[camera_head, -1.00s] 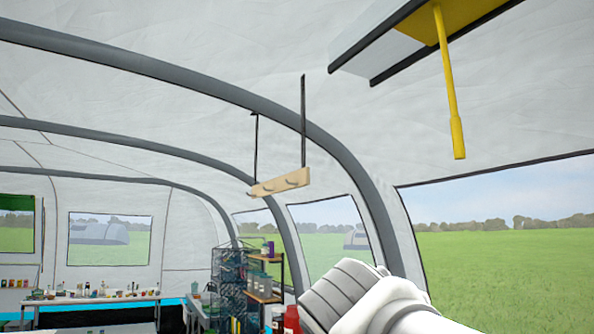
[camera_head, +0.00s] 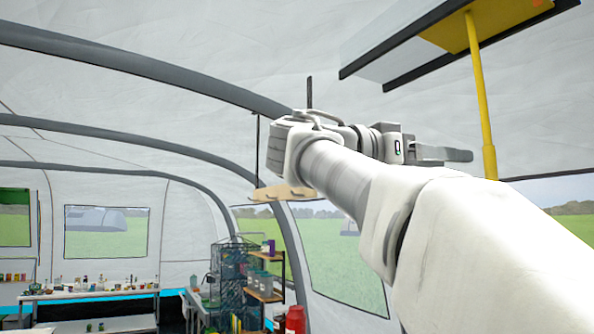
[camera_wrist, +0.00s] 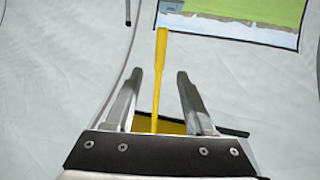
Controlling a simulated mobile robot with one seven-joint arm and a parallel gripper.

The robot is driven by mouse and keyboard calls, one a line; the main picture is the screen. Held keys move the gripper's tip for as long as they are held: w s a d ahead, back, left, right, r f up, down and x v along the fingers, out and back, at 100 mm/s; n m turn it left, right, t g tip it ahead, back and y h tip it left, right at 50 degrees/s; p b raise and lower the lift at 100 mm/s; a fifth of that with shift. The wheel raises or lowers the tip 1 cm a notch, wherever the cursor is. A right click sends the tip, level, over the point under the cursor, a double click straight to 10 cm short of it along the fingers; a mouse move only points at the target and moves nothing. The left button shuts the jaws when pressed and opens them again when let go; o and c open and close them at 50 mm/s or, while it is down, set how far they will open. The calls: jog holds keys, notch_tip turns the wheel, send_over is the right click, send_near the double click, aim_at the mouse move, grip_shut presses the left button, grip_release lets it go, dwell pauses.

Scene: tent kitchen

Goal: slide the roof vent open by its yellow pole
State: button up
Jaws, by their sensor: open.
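The yellow pole (camera_head: 481,95) hangs down from the yellow panel of the roof vent (camera_head: 486,22), which sits between two dark rails at the upper right. My gripper (camera_head: 460,155) is raised beside the pole's lower part, its fingers pointing right towards it. In the wrist view the pole (camera_wrist: 160,75) lies between the two open fingers of my gripper (camera_wrist: 157,85), with a gap on each side. Its thicker free end reaches past the fingertips. The yellow panel (camera_wrist: 172,127) shows partly behind the gripper's base. My arm hides the pole's lowest end in the head view.
A wooden hanging rail (camera_head: 283,192) on dark straps is partly behind my arm. A shelf rack (camera_head: 232,275) and a red container (camera_head: 295,320) stand below. Grey roof arches curve across the tent. Open air surrounds the pole.

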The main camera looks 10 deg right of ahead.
jog(key=w+d+p, duration=0.1)
jog(key=d+p, duration=0.2)
jog(key=d, duration=1.1)
jog(key=shift+p, duration=0.4)
jog(key=shift+w, duration=0.1)
grip_shut()
dwell(0.4)
